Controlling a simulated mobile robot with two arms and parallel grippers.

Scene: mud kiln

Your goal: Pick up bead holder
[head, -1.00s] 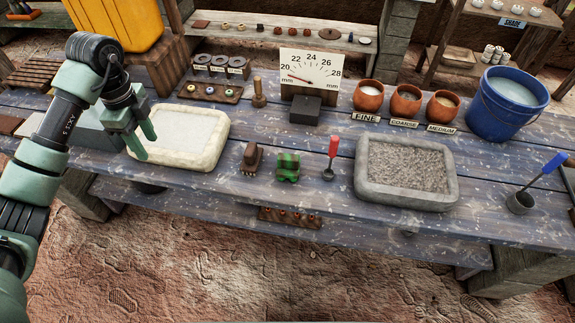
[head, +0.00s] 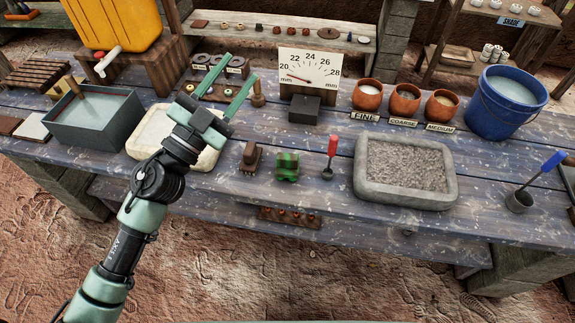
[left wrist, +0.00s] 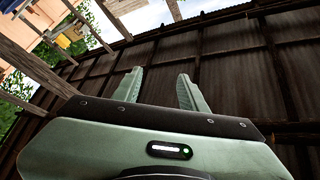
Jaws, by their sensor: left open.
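My left gripper (head: 240,69) is open and empty, raised above the white-rimmed tray with its two green fingers pointing up and away. In the left wrist view its fingers (left wrist: 160,74) stand apart with nothing between them. No object is labelled as the bead holder. All stand apart from the gripper. My right gripper is not in view.
The white-rimmed tray (head: 205,160) is partly hidden by my left arm. A grey water basin (head: 100,127) stands left. A red-handled scoop (head: 331,155), grey gritty tray (head: 405,172), dial gauge (head: 308,68), clay pots (head: 405,98) and blue bucket (head: 507,105) stand right. The table's front strip is mostly clear.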

